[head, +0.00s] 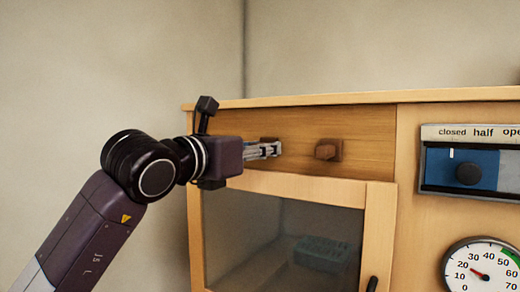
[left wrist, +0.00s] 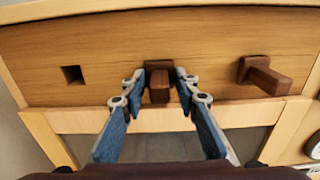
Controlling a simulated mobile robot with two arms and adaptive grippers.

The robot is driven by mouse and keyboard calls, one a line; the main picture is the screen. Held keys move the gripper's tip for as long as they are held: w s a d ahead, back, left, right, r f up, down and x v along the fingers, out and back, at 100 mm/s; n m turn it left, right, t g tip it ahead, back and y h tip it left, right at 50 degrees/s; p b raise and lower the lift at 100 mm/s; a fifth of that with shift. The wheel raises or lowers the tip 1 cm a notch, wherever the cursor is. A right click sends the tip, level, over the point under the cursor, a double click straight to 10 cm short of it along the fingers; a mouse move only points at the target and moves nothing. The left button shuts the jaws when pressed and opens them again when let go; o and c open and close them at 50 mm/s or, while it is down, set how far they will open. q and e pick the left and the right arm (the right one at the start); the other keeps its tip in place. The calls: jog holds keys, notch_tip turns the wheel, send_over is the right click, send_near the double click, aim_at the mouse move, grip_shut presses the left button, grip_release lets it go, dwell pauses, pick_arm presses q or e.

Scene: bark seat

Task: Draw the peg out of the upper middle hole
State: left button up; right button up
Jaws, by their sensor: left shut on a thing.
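A brown wooden peg (left wrist: 159,90) sits in the middle of the wooden upper panel (head: 365,135), its end pointing out at me. My left gripper (left wrist: 161,84) is shut on this peg, with one finger on each side of it. In the head view the left gripper (head: 272,150) reaches the panel from the left, and its fingers cover most of the peg. A second brown peg (head: 327,150) sticks out to the right; it also shows in the left wrist view (left wrist: 266,77). A square hole (left wrist: 73,75) at the panel's left is empty. My right gripper is out of view.
Below the panel is a glass-fronted door (head: 285,235) with a dark handle (head: 372,284). Right of it are a slider (head: 469,172) marked closed and half, and a round dial (head: 485,270). The space in front of the panel looks clear.

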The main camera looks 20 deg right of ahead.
pick_arm(q)
jog(key=shift+s+a+b, duration=0.35)
jog(key=shift+b, duration=0.15)
grip_shut()
jog(key=b+v, duration=0.6)
jog(key=v, duration=0.3)
jog(key=shift+a, duration=0.2)
dwell(0.4)
jog(key=shift+s, duration=0.1)
dwell(0.3)
